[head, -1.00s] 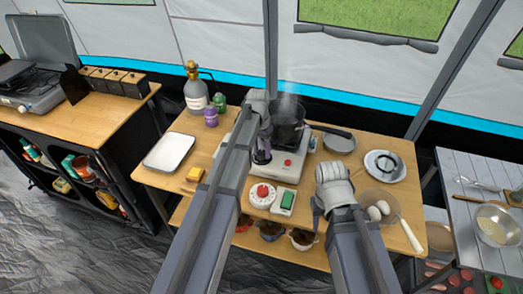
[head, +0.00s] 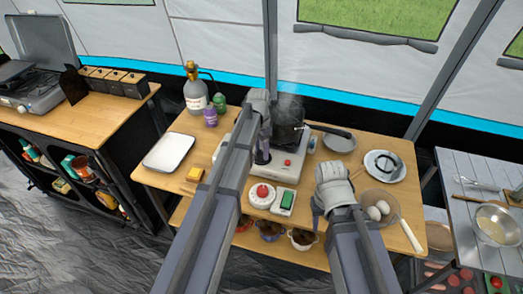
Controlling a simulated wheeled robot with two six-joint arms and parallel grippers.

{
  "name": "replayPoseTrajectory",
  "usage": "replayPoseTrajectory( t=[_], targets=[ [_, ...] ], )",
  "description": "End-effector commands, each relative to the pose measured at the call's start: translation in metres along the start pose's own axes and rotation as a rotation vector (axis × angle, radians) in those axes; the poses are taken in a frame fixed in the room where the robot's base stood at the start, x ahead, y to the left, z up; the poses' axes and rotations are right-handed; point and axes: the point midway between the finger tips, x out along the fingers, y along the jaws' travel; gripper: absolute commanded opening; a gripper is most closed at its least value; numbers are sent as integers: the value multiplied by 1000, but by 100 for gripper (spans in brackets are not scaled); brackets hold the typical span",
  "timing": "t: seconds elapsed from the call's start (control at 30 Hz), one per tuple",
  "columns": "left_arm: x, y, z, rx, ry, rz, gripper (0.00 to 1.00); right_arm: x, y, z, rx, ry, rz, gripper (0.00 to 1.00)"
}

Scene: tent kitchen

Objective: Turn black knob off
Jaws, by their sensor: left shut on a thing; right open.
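The black knob (head: 262,157) is on the front left of a light grey stove (head: 295,165) in the middle of the wooden table, in the head view. My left gripper (head: 263,146) reaches down onto it from above and is shut on it. The gripper and arm hide most of the knob, so its turn angle cannot be read. A red button (head: 288,162) shows on the stove front. My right gripper (head: 318,208) is open and empty over the table's front right, apart from the stove.
A dark pot (head: 287,133) steams on the stove, its handle pointing right. A red-topped round timer (head: 262,193) and a green-screened device (head: 287,201) stand in front. A strainer with eggs (head: 384,224) lies beside my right gripper. A white tray (head: 168,152) is left.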

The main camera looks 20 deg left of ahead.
Motion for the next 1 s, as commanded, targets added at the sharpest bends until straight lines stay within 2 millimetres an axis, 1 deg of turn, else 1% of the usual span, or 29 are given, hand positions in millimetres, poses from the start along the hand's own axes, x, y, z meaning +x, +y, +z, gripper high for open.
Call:
replayPoseTrajectory(
  t=[0.13,0.17,0.4,0.77,0.87,1.0],
  targets=[
    [0,1,1,2,-1,3,0,0,0,0,0,0,0,46],
    [0,1,1,2,-1,3,53,0,0,0,0,0,0,46],
    [0,1,0,0,0,1,80,0,0,0,0,0,0,46],
    [-3,0,0,-1,0,1,80,-3,0,0,0,0,0,46],
    [-8,0,0,-1,0,1,80,-8,1,0,0,0,0,46],
    [-21,0,0,-1,0,1,80,-21,2,1,0,0,0,46]
  ],
)
